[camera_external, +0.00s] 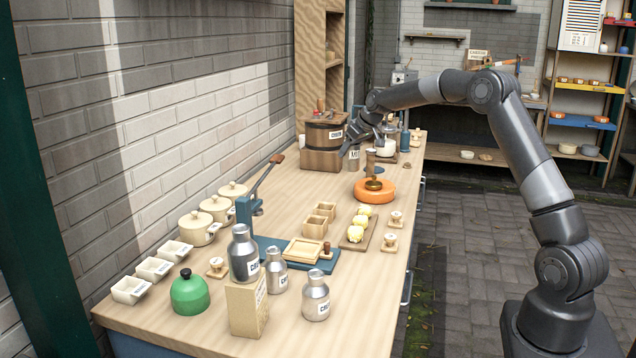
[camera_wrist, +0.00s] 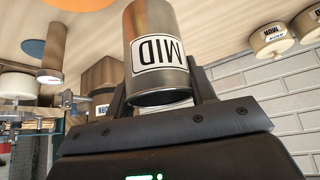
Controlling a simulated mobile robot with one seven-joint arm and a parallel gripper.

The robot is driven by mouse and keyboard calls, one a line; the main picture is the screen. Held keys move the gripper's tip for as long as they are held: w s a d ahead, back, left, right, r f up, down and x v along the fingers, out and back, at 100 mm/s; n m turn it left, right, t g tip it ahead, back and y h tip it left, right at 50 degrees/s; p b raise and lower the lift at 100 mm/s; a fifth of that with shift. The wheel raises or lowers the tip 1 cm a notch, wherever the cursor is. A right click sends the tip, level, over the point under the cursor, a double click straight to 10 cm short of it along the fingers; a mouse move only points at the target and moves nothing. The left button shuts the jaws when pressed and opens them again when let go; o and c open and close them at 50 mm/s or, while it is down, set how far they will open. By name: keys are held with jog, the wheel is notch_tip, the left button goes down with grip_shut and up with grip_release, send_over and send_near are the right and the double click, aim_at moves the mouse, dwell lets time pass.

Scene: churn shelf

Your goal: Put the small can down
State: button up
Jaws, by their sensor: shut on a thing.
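The small can is a grey metal cylinder with a white label reading MID, and it fills the middle of the wrist view (camera_wrist: 158,35). My gripper (camera_wrist: 162,88) is shut on it, with one dark finger at each side. In the external view my gripper (camera_external: 357,146) is at the far part of the wooden counter (camera_external: 300,190). The can (camera_external: 354,164) shows there as a small grey shape below the gripper, beside the wooden churn. I cannot tell whether the can's base touches the counter.
The wooden churn (camera_external: 325,134) on its block stands left of the can. Metal cans (camera_external: 244,254), a green dome (camera_external: 189,293) and cream pots (camera_external: 198,228) stand at the near end.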

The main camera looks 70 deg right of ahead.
jog(key=shift+w+a+f, duration=0.85)
jog(key=shift+w+f, duration=0.85)
jog(key=shift+f, duration=0.1)
jog(key=shift+w+a+f, duration=0.85)
jog(key=shift+w+f, duration=0.8)
jog(key=shift+f, duration=0.2)
jog(key=shift+w+a+f, duration=0.85)
jog(key=shift+w+f, duration=0.85)
jog(key=shift+f, duration=0.1)
jog(key=shift+f, duration=0.1)
jog(key=o, duration=1)
jog(key=shift+f, duration=0.1)
